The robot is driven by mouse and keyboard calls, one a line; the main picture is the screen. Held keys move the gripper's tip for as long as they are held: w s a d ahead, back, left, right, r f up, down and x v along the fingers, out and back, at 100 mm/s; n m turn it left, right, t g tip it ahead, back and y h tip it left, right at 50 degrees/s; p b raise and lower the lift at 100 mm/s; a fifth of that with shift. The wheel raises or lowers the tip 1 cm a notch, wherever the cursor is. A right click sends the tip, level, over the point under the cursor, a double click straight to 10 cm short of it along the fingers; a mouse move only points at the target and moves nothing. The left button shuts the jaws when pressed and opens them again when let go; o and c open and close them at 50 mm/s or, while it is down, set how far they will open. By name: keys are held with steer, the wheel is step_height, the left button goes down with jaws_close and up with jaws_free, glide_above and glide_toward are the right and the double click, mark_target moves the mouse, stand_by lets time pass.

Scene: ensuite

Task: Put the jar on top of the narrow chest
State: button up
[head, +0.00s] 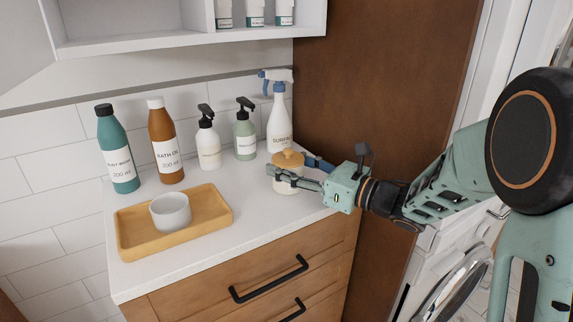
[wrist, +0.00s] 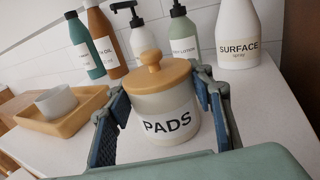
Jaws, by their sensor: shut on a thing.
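The jar (wrist: 165,110) is white with a wooden lid and knob and a label reading "PADS". It stands upright between my gripper's fingers in the wrist view; in the head view its wooden lid (head: 287,158) shows behind the fingers. My gripper (head: 297,172) is shut on the jar, one finger on each side. The jar is over the white top of the wooden drawer chest (head: 155,268), toward its right side. I cannot tell whether its base touches the top. I cannot tell whether this is the narrow chest.
A wooden tray (head: 130,240) with a small grey cup (head: 170,211) sits at the left. Behind stand a teal bottle (head: 117,150), a brown bottle (head: 164,142), two pump bottles (head: 208,140) and a spray bottle (head: 283,125). A brown panel (head: 375,75) rises at the right. An open cabinet hangs above.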

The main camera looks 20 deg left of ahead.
steer(key=shift+f+b, duration=0.15)
steer(key=shift+b, duration=0.25)
steer(key=o, duration=1.4)
steer(key=shift+c, duration=0.2)
steer(key=shift+r+p, duration=0.25)
steer(key=shift+p, duration=0.2)
steer(key=v, duration=1.2)
